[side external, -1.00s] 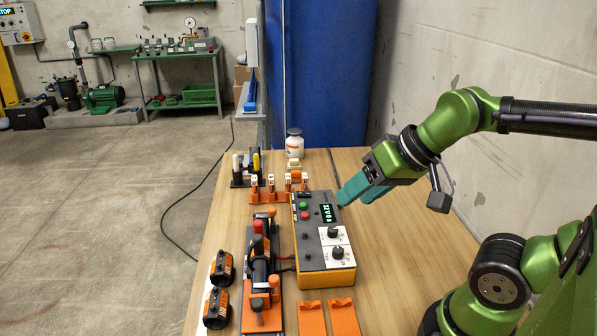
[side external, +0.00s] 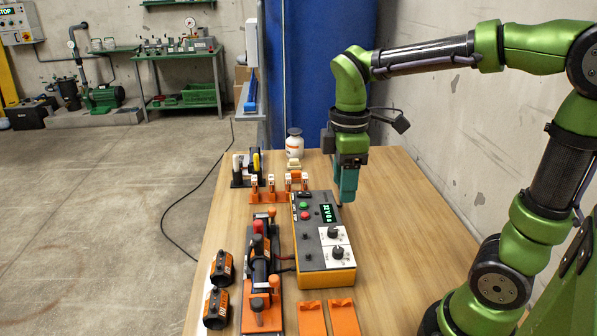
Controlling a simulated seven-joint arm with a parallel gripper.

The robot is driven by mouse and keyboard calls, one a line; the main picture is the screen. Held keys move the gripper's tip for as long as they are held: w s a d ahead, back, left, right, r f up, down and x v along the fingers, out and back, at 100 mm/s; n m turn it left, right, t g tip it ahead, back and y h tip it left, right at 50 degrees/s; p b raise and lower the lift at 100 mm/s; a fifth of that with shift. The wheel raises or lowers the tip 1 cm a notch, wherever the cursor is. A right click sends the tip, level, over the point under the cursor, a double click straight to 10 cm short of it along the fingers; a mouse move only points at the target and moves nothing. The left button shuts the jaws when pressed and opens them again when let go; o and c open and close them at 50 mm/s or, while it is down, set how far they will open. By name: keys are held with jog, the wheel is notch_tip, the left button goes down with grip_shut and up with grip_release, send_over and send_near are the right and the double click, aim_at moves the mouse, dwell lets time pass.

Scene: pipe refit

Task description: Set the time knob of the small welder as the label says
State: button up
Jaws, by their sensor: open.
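The small welder is a grey-topped box with orange sides (side external: 311,262) on the wooden table. Its top carries a green and a red button, a lit green display (side external: 326,213) and two black knobs on white dial plates. One knob (side external: 333,232) sits nearer the display and the other (side external: 337,252) nearer the front edge. Their markings and any label are too small to read, so I cannot tell which is the time knob. My gripper (side external: 343,203) points down beside the box's far right edge, near the display, with teal fingers. It is open and holds nothing visible.
A clamp fixture (side external: 261,265) with orange handles stands left of the welder. Two orange-black fittings (side external: 216,307) lie at the left edge, and orange blocks (side external: 343,317) in front. An orange rack (side external: 277,197) and a white bottle (side external: 295,146) stand behind. The table's right side is clear.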

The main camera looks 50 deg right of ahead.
aim_at(338, 249)
notch_tip(338, 249, down, 16)
jog(key=shift+f, duration=0.2)
dwell(0.4)
grip_shut()
